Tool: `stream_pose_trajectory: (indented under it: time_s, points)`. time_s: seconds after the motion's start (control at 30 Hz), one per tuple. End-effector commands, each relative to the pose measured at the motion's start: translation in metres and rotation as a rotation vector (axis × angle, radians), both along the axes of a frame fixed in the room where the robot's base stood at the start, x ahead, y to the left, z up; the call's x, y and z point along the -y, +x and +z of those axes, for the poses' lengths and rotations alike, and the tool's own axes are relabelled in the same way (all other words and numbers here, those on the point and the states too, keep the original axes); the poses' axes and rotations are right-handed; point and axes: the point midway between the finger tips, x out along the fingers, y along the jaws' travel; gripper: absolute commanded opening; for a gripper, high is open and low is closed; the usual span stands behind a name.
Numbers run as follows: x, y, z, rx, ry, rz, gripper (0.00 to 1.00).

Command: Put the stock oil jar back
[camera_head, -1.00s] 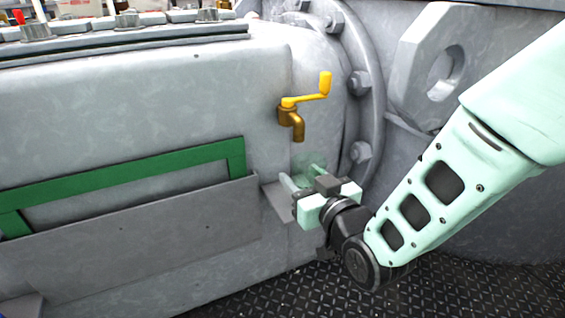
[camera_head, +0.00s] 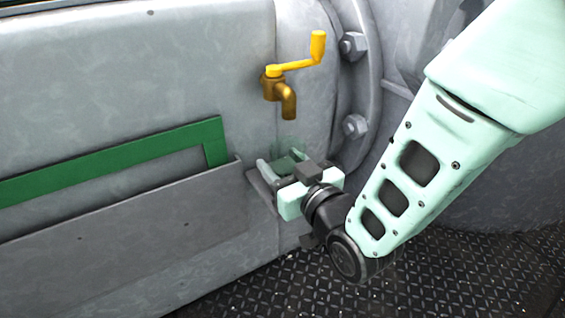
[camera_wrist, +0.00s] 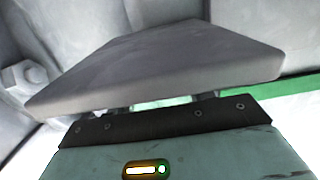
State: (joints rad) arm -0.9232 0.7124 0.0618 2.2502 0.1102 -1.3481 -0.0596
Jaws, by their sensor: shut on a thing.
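The oil jar (camera_head: 289,158) is a faint, see-through greenish vessel under the brass tap (camera_head: 285,92) with its yellow lever. My gripper (camera_head: 281,163) is shut on it, with one pale finger on each side. A small grey shelf (camera_head: 260,191) juts from the tank wall just below the fingers. I cannot tell whether the jar touches the shelf. In the wrist view the shelf (camera_wrist: 165,65) fills the middle as a broad grey plate, and the jar is mostly hidden there.
A grey pocket (camera_head: 120,235) with a green frame (camera_head: 110,160) in it is on the tank wall to the left. A bolted flange (camera_head: 355,85) stands close on the right. The dark tread-plate floor (camera_head: 430,280) below is clear.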

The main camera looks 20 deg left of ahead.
Motion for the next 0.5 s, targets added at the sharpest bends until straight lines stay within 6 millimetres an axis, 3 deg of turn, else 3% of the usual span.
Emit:
stream_pose_trajectory:
  time_s: [0.1,0.13,0.2,0.5]
  points:
    - [0.0,0.0003,-0.0045,0.0,0.0,0.0,0.24]
    - [0.0,0.0002,-0.0031,0.0,0.0,0.0,0.6]
    - [0.0,0.0003,-0.0029,0.0,0.0,0.0,0.74]
    - [-0.0001,0.0002,-0.0008,0.0,0.0,0.0,0.74]
